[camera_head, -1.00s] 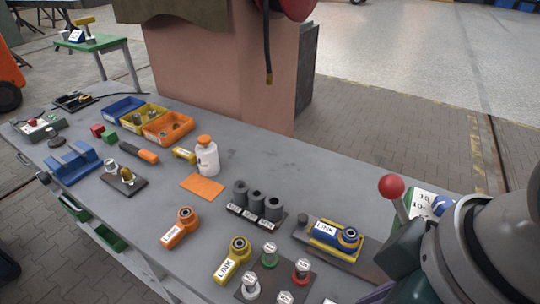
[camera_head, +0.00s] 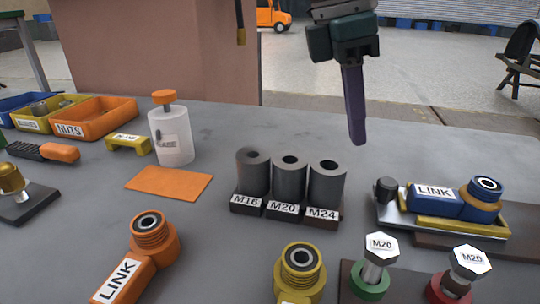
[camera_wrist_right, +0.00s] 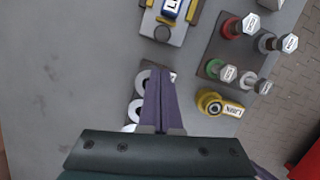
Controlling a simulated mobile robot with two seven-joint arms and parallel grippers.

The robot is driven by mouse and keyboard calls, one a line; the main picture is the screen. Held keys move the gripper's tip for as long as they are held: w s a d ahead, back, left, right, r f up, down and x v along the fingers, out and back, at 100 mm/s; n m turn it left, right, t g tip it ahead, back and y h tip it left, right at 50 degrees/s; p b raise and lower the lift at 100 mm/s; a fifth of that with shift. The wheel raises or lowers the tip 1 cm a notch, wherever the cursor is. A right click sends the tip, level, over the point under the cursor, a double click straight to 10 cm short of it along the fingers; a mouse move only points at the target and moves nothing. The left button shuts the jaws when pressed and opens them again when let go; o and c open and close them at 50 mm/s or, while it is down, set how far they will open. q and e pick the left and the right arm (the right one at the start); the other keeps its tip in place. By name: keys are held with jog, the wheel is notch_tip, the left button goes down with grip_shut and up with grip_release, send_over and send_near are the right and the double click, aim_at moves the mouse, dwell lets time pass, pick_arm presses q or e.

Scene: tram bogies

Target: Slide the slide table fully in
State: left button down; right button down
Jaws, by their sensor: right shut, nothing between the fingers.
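The slide table (camera_head: 388,215) is a silver plate with yellow rails, at the right of the head view. It carries a blue part marked LINK (camera_head: 435,201) and has a dark knob (camera_head: 386,190) at its left end. It sits on a dark base (camera_head: 460,245) and sticks out past the base's left end. It also shows at the top of the right wrist view (camera_wrist_right: 150,25). My right gripper (camera_head: 357,138) points down, shut and empty, above the bench behind the slide table's left end. My left gripper is out of view.
Three dark sockets marked M16, M20 and M24 (camera_head: 290,180) stand left of the slide table. Bolts (camera_head: 376,265) stand on a plate in front of it. An orange link (camera_head: 140,255) and a yellow link (camera_head: 300,270) lie nearby. The bench (camera_head: 440,150) behind is clear.

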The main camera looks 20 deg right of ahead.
jog(key=x, duration=1)
jog(key=shift+s+d+b, duration=0.15)
jog(key=shift+s+b, duration=0.05)
jog(key=shift+b, duration=0.15)
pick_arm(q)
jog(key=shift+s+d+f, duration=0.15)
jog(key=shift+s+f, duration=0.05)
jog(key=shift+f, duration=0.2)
pick_arm(e)
jog(key=shift+r, duration=0.1)
